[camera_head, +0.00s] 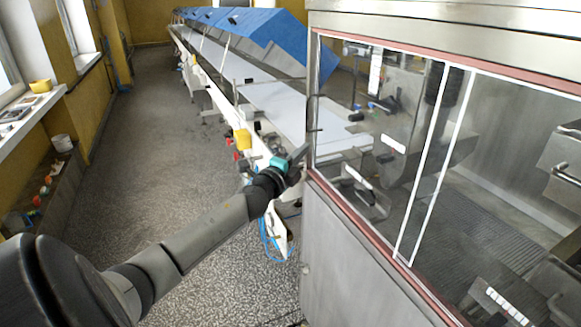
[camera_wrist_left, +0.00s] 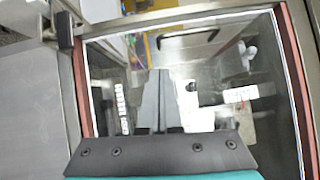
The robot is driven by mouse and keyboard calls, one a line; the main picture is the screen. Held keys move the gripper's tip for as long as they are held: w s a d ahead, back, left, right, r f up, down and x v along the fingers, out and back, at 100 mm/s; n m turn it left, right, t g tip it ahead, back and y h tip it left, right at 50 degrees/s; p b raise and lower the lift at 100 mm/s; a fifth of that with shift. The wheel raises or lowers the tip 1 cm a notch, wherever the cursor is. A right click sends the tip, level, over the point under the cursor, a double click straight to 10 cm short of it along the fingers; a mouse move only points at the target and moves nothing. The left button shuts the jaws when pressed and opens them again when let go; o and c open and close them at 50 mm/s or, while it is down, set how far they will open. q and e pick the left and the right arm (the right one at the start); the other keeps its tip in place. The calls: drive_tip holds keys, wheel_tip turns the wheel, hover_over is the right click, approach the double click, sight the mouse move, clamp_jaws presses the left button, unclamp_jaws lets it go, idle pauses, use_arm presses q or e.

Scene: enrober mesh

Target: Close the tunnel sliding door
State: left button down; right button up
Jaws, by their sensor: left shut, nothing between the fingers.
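The tunnel's sliding door (camera_head: 390,125) is a clear, white-edged panel in the red-brown frame on the side of the steel machine. White edges of two panels run close together near the middle of the opening; I cannot tell whether they overlap or leave a gap. A small dark handle (camera_head: 313,113) shows at the door's left edge. My left gripper (camera_head: 300,153) is shut and empty, beside the left end of the frame. In the left wrist view its fingers (camera_wrist_left: 168,90) point at the clear panel (camera_wrist_left: 215,85); contact cannot be told. My right gripper is out of view.
A long white conveyor (camera_head: 265,100) with blue covers (camera_head: 240,28) runs back from the machine's left end. Steel parts stand behind the glass. Speckled floor (camera_head: 160,150) is open to the left, up to a window ledge (camera_head: 35,115) with small items.

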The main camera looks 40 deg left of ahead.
use_arm(q)
drive_tip(key=v, duration=0.6)
drive_tip(key=shift+s+d, duration=0.3)
drive_tip(key=shift+s, duration=0.1)
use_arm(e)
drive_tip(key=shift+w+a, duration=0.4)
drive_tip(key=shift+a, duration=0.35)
use_arm(q)
drive_tip(key=shift+r, duration=0.1)
